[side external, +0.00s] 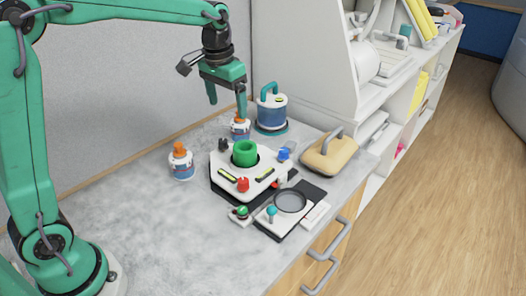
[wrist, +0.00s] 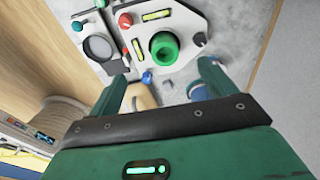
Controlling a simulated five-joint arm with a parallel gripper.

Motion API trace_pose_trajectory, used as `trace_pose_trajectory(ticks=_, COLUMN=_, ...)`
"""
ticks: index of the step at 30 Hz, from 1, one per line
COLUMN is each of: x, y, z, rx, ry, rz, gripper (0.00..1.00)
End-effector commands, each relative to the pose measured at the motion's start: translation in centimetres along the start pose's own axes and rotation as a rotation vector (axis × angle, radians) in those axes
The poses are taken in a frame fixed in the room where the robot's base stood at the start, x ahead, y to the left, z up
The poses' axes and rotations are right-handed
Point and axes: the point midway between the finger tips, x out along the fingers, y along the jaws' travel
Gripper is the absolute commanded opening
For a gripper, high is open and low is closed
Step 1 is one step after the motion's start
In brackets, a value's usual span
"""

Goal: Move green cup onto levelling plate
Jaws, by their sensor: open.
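The green cup (side external: 245,153) is a short round cup with a dark opening. It stands upright over the middle of the white levelling plate (side external: 222,163), apart from my gripper. The plate has yellow-green level vials and red, blue and black knobs. My gripper (side external: 226,99) is open and empty, in the air above and behind the cup, with its fingers pointing down. In the wrist view the cup (wrist: 168,50) shows just beyond the space between my open fingers (wrist: 163,74), on the plate (wrist: 187,18). The cup's underside is hidden.
Two orange-capped bottles (side external: 181,165) stand left of and behind the plate. A blue canister (side external: 271,112) with a teal handle stands behind. A tan block (side external: 330,157) with a grey handle lies to the right. A lens device (side external: 291,201) lies in front. The left countertop (side external: 140,220) is clear.

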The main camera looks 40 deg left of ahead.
Motion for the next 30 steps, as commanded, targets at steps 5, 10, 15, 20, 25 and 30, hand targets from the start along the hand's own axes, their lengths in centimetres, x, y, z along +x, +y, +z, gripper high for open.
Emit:
trace_pose_trajectory(ticks=5, x=-2.4, y=0.2, z=3.6, rx=0.000, ry=0.064, rz=-0.001, gripper=0.83)
trace_pose_trajectory(ticks=10, x=-3.8, y=0.4, z=7.0, rx=0.000, ry=0.121, rz=-0.001, gripper=0.83)
trace_pose_trajectory(ticks=15, x=-4.7, y=0.6, z=10.5, rx=0.001, ry=0.178, rz=-0.001, gripper=0.83)
trace_pose_trajectory(ticks=20, x=-4.9, y=0.8, z=13.8, rx=0.001, ry=0.231, rz=-0.001, gripper=0.83)
trace_pose_trajectory(ticks=25, x=-4.6, y=0.9, z=17.2, rx=0.001, ry=0.288, rz=0.000, gripper=0.83)
trace_pose_trajectory(ticks=30, x=-3.8, y=1.0, z=20.2, rx=0.001, ry=0.341, rz=0.001, gripper=0.83)
